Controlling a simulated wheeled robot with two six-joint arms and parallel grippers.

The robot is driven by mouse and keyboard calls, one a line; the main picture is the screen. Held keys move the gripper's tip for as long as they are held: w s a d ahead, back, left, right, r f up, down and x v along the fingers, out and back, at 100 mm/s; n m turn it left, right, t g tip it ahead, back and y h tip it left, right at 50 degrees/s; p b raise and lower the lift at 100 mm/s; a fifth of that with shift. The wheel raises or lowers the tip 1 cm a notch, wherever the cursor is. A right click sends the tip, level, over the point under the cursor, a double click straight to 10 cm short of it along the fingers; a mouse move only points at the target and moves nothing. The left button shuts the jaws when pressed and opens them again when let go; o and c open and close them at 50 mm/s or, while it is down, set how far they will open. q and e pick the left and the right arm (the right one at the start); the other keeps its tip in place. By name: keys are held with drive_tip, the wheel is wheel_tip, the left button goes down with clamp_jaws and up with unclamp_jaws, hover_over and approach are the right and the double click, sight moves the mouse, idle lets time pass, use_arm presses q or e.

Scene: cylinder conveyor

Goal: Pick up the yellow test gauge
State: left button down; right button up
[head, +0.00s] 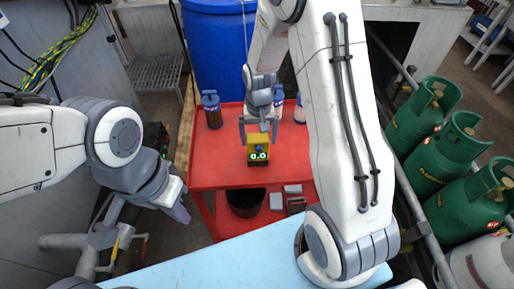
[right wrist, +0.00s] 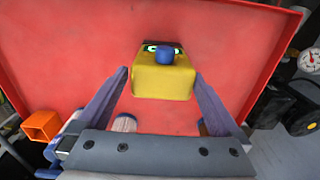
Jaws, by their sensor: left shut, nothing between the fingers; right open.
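The yellow test gauge (head: 258,144) is a small yellow block with a green-lit face, upright on the red table (head: 218,172). In the right wrist view the gauge (right wrist: 162,84) shows a blue knob and lies between the fingers of my right gripper (right wrist: 160,74). In the head view my right gripper (head: 258,127) is above and behind the gauge. My left gripper (head: 179,209) is shut and empty, off the table's left side.
Several small jars stand at the table's back, one at its left (head: 212,112). A blue barrel (head: 215,45) is behind. Green gas cylinders (head: 424,115) stand at the right beyond a rail. An orange open box (right wrist: 41,126) shows in the right wrist view.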

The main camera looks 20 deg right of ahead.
wheel_tip(320, 180, down, 5)
drive_tip(key=shift+a+r+p, duration=0.1)
drive_tip(key=shift+r+p, duration=0.05)
drive_tip(key=shift+p, duration=0.2)
drive_tip(key=c, duration=1.4)
